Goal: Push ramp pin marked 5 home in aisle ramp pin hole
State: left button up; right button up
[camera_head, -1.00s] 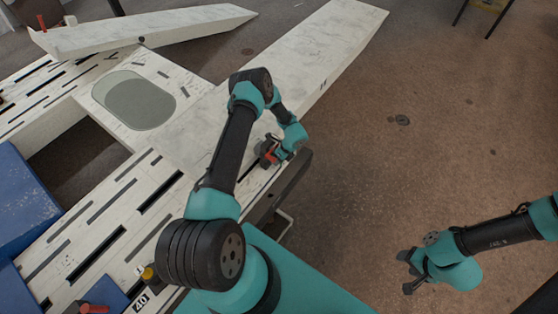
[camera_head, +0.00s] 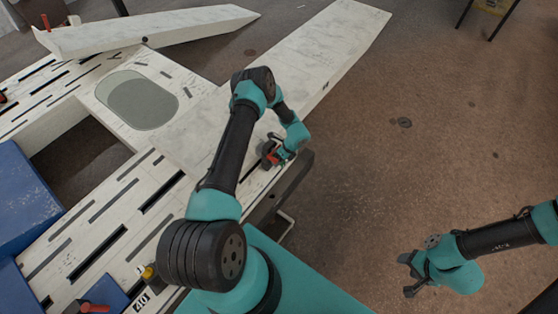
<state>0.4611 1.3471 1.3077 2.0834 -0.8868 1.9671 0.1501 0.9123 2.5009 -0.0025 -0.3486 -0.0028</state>
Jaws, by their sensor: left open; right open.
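My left gripper (camera_head: 270,155) is low over the near end of the long white ramp (camera_head: 300,70), where the ramp meets the slotted white bench. A small red piece (camera_head: 281,155), perhaps the ramp pin, shows right at its fingers. The mark 5 and the pin hole cannot be made out; the gripper and arm hide that spot. The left gripper is open, and I cannot tell whether its fingers touch the red piece. My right gripper (camera_head: 410,273) is open and empty above the brown floor at the lower right.
A second white ramp (camera_head: 160,30) lies at the back left. An oval grey panel (camera_head: 142,100) sits in the bench. Blue blocks (camera_head: 25,200) stand at the left. A red-handled item (camera_head: 95,308) and a tag marked 40 (camera_head: 141,301) are at the bottom left.

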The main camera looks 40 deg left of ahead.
pick_arm(q)
jog(key=v, duration=1.6)
jog(key=shift+r, duration=0.2)
jog(key=s+d+r+n+t+h, duration=0.1)
jog(key=s+d+n+h, duration=0.1)
jog(key=s+d+n, duration=0.2)
jog(key=s+d+r+n+t+h, duration=0.1)
jog(key=s+d+n+t+h, duration=0.1)
jog(key=s+n, duration=0.7)
jog(key=s+d+r+n+t+h, duration=0.1)
jog(key=s+d+n+h, duration=0.2)
jog(key=s+d+n, duration=0.3)
jog(key=s+n, duration=0.1)
jog(key=s, duration=0.3)
jog(key=shift+d+r+n+t, duration=0.3)
jog(key=shift+d+r+t, duration=0.05)
jog(key=shift+t, duration=0.05)
jog(key=shift+o, duration=0.2)
